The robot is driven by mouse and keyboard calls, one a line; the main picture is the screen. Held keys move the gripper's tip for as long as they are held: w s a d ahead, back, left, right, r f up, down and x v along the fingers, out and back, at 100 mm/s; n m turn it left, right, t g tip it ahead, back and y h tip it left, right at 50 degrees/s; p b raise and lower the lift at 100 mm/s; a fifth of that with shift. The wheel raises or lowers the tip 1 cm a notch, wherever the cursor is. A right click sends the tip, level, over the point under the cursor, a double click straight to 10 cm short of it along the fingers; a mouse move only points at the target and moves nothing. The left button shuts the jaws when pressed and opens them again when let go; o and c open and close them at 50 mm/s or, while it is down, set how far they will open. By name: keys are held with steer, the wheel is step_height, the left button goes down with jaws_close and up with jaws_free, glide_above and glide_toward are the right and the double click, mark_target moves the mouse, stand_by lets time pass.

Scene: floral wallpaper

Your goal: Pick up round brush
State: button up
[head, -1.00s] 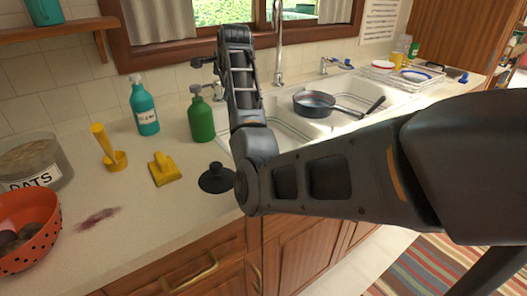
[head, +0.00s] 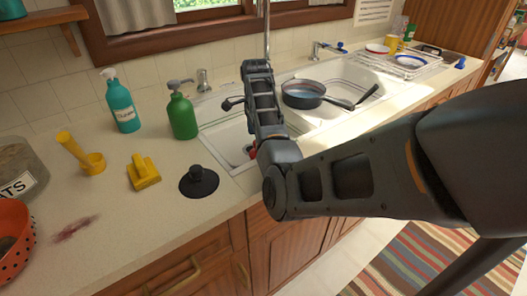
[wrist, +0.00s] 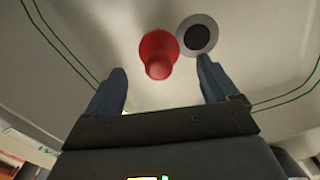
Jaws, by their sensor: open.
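A red rounded object with a short knob (wrist: 158,55), likely the round brush, lies in the left sink basin (head: 225,142). I cannot make out bristles. A small part of the red object (head: 253,151) shows beside my arm in the head view. My gripper (wrist: 160,66) is open and empty, pointing down into the basin, with one finger on each side of the red object in the wrist picture. I cannot tell how far above it the fingertips are. In the head view my arm hides the fingers.
The drain (wrist: 196,36) is right beside the red object. A green bottle (head: 182,117), teal bottle (head: 121,104), black plunger-like stopper (head: 199,182) and yellow scrubber (head: 143,173) stand left of the sink. A dark pan (head: 303,93) rests at the right basin. The faucet rises behind my arm.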

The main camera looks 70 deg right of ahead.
steer(key=shift+a+f+p, duration=0.15)
steer(key=shift+f+p, duration=0.15)
steer(key=shift+f, duration=3.25)
steer(key=c, duration=1.2)
